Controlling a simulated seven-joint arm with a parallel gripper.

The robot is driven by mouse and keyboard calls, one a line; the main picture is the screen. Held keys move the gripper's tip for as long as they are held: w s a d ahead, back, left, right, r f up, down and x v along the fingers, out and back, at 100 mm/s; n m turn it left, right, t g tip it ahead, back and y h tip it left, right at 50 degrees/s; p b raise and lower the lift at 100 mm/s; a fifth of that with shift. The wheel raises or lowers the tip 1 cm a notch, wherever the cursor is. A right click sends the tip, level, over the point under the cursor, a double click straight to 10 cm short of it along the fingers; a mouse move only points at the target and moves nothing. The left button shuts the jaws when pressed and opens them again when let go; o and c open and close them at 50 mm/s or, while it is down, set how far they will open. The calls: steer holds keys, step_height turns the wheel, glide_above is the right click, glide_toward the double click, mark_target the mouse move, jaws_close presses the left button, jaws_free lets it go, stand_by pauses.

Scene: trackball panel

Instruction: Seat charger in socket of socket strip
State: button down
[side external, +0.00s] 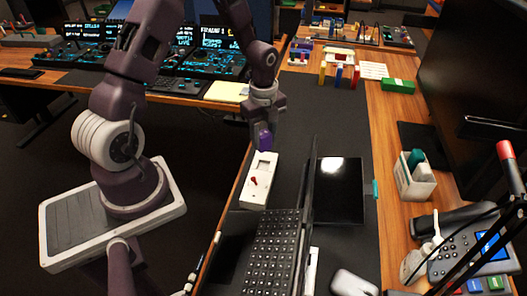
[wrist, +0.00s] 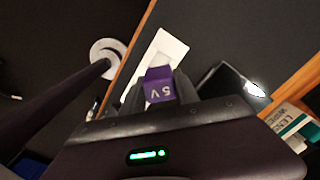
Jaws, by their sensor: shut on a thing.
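The charger (side external: 264,140) is a small purple block. It shows "5V" in the wrist view (wrist: 159,84). My gripper (side external: 264,126) is shut on it, with a finger on either side, and points down. The socket strip (side external: 258,194) is a white bar with a red switch and a grey recessed area at its far end. It also shows in the wrist view (wrist: 171,45), beyond the charger. The charger is at the strip's far end in the side view. I cannot tell whether it touches the strip, and its underside is hidden.
The desk's wooden edge runs along the strip's left. The dark mat (side external: 300,100) behind the gripper is mostly clear.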

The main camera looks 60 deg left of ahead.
steer(key=shift+r, duration=0.95)
steer(key=shift+r+n, duration=0.25)
steer(key=shift+n, duration=0.25)
steer(key=shift+f+n, duration=0.25)
steer(key=shift+n, duration=0.95)
steer(key=n, duration=0.2)
steer(key=f+n, duration=0.2)
steer(key=n, duration=0.1)
steer(key=shift+n, duration=0.3)
steer(key=shift+f, duration=2.85)
steer(key=shift+f, duration=1.2)
